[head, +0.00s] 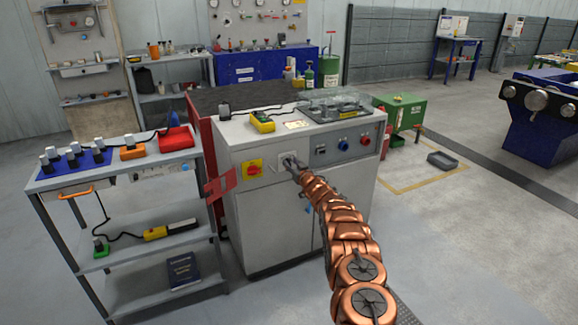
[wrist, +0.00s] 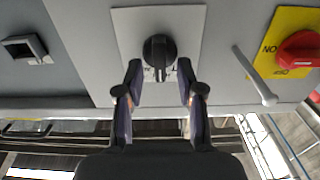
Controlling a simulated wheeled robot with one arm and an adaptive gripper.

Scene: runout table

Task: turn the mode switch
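The mode switch, a black rotary knob (wrist: 159,52) on a light plate (wrist: 190,22), is in the upper middle of the wrist view. My gripper (wrist: 159,70) is open, with one finger to each side of the knob's lower part. A gap shows on both sides, and no contact is visible; I cannot tell how deep the fingertips reach. Lettering under the knob is partly hidden. In the head view, my gripper (head: 291,161) is at the front panel of the grey cabinet (head: 265,225), covering the knob; part of its plate (head: 282,158) shows.
A red rotary switch on a yellow plate (head: 253,169) is beside the mode switch, also in the wrist view (wrist: 300,52). A pale rod (wrist: 255,76) sticks out between them. Blue and red buttons (head: 344,144) are right of my arm. A grey shelf cart (head: 130,260) stands left.

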